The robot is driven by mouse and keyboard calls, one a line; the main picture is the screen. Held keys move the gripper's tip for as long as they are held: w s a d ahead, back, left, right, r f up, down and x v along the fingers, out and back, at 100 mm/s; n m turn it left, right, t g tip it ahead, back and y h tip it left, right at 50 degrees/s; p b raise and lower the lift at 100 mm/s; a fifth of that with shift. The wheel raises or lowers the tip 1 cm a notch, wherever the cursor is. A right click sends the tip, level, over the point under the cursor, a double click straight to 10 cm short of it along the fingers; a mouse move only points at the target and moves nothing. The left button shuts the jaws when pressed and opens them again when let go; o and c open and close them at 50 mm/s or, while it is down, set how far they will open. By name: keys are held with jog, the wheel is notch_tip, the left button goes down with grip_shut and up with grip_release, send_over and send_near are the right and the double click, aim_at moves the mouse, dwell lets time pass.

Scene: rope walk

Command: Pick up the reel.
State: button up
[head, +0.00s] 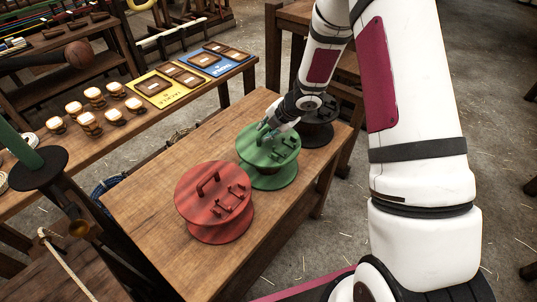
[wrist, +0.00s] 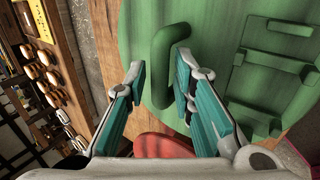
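Three reels stand on a wooden table (head: 145,215): a red reel (head: 213,201) nearest, a green reel (head: 270,152) in the middle, and a dark reel (head: 318,132) behind, partly hidden by my arm. Each of the red and green tops carries a raised handle and small brackets. My gripper (head: 266,125) is at the green reel's top. In the wrist view my gripper (wrist: 158,68) is open, with teal-padded fingers on either side of the green handle (wrist: 163,70). A small gap shows at the left finger; contact at the right finger is unclear.
A bench at left holds several small brown-and-white spools (head: 88,122) and yellow (head: 158,86) and blue (head: 211,60) boards with framed pieces. A green rod on a dark disc (head: 38,168) stands at the left. The table's near left part is bare.

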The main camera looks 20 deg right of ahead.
jog(key=shift+w+a+f, duration=0.15)
jog(key=shift+w+f, duration=0.1)
jog(key=shift+f, duration=0.15)
grip_shut()
jog(key=shift+r, duration=0.1)
